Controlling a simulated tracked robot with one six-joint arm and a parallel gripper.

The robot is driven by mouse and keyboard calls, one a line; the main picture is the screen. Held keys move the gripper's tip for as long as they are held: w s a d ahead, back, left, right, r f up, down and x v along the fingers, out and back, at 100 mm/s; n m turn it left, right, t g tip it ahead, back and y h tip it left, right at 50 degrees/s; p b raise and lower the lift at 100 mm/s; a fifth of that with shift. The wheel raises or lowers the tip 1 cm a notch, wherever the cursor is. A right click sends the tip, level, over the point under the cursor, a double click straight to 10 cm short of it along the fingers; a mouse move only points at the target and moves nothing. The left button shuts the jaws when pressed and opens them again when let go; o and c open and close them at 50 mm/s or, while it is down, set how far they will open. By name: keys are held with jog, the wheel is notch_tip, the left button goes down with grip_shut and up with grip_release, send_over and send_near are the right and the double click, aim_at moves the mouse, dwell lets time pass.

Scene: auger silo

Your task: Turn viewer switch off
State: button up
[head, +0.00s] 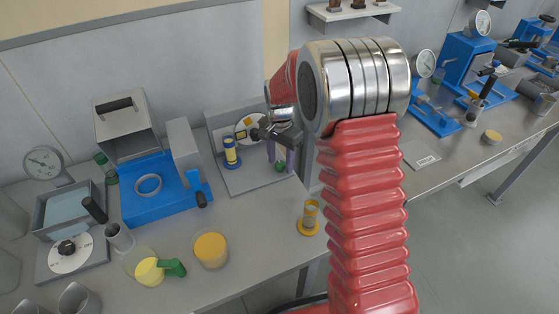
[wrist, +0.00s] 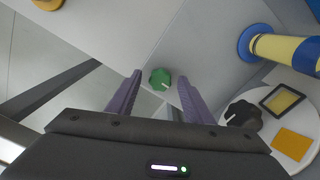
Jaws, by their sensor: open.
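The viewer (head: 238,180) is a grey stand with a flat base and an upright back panel on the bench. Its switch appears to be the small green knob (wrist: 160,79) with a white pointer line, which slants to the lower right in the wrist view. In the head view the green knob (head: 280,166) is partly hidden by my gripper. My gripper (wrist: 160,77) is open, its two purple fingers on either side of the knob in the wrist view, with gaps showing. I cannot tell its height over the knob.
A blue-and-yellow cylinder (head: 231,152) stands on the viewer base, left of my gripper. A white disc (wrist: 292,140) with yellow patches and a black knob (wrist: 243,114) is close by. A yellow spool-like piece (head: 309,218) stands near the bench edge. Blue machine (head: 165,203) at left.

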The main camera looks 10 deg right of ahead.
aim_at(281, 167)
notch_tip(281, 167, up, 14)
jog(key=shift+f, duration=0.15)
dwell(0.7)
dwell(0.4)
jog(key=s+r+n+t, duration=0.2)
jog(key=s+r+n, duration=0.1)
jog(key=s, duration=0.7)
jog(key=s+r+n+t, duration=0.1)
jog(key=s+n, duration=0.3)
jog(key=s, duration=0.6)
jog(key=s+r+n+t, duration=0.2)
jog(key=s+r+n, duration=0.1)
jog(key=s, duration=0.7)
jog(key=shift+a+r+n+t, duration=0.25)
jog(key=shift+r+n+t, duration=0.05)
jog(key=shift+r, duration=0.55)
